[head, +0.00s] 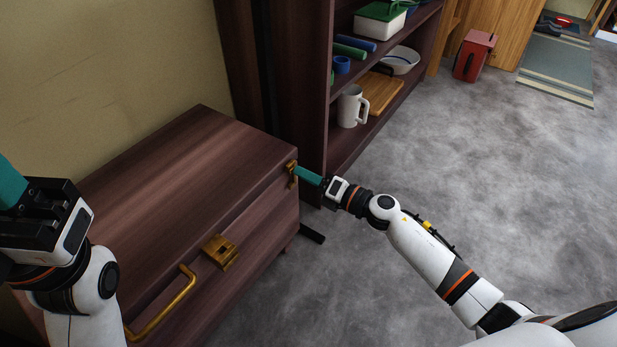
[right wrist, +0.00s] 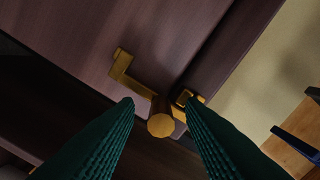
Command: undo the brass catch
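The brass catch (head: 291,176) is on the dark wooden chest (head: 185,165), near its right corner by the shelf. The right wrist view shows it closer: a bent brass bar (right wrist: 124,70) ends at a round knob (right wrist: 161,125), beside a small brass loop piece (right wrist: 185,98). I cannot tell whether the bar sits in the loop. My right gripper (head: 298,173) is at the catch; its teal fingers (right wrist: 160,112) are open, with the knob between them and visible gaps on both sides. My left gripper (head: 12,185) is at the far left, its fingers partly cut off.
A brass block (head: 220,251) and a brass bar handle (head: 160,306) are on the chest front. A dark shelf (head: 345,150) with a white mug (head: 351,106), a board and containers stands close behind the right gripper. The grey floor at right is largely clear.

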